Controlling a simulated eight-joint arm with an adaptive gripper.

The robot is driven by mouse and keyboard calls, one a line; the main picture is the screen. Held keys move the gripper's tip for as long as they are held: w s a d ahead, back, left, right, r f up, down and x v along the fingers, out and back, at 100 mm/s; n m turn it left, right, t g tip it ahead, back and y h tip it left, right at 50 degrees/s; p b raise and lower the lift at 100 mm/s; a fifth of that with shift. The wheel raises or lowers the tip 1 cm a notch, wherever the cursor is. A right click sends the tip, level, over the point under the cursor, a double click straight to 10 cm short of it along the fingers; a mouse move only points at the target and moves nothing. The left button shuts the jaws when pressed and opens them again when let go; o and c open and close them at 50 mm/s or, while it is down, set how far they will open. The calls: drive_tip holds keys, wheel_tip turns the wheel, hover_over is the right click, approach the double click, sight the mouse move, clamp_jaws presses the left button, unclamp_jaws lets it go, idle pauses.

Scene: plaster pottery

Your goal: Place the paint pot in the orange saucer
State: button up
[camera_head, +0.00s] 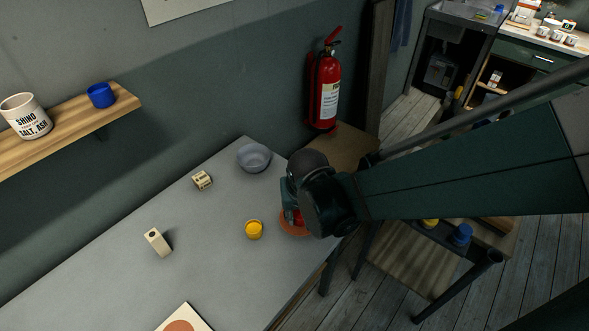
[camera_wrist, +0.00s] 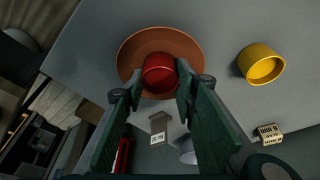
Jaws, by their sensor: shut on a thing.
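A red paint pot (camera_wrist: 160,70) is between the fingers of my gripper (camera_wrist: 162,88) in the wrist view, and the fingers are shut on it. The orange saucer (camera_wrist: 142,43) lies directly behind the pot in that view. In the head view my gripper (camera_head: 293,207) is over the saucer (camera_head: 288,229), at the table's right edge. Only a bit of the red pot (camera_head: 298,217) shows there, and my arm hides part of the saucer. I cannot tell whether the pot touches the saucer or is held just above it.
A yellow cup (camera_head: 254,230) stands just left of the saucer. A grey bowl (camera_head: 253,157) is farther back. A small labelled block (camera_head: 202,181) and a cream block (camera_head: 157,242) stand farther left. The table between them is clear.

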drive_tip(key=shift+f, duration=0.15)
drive_tip(key=o, duration=0.7)
drive_tip(key=shift+p+v, duration=1.8)
drive_tip(key=shift+v, duration=4.35)
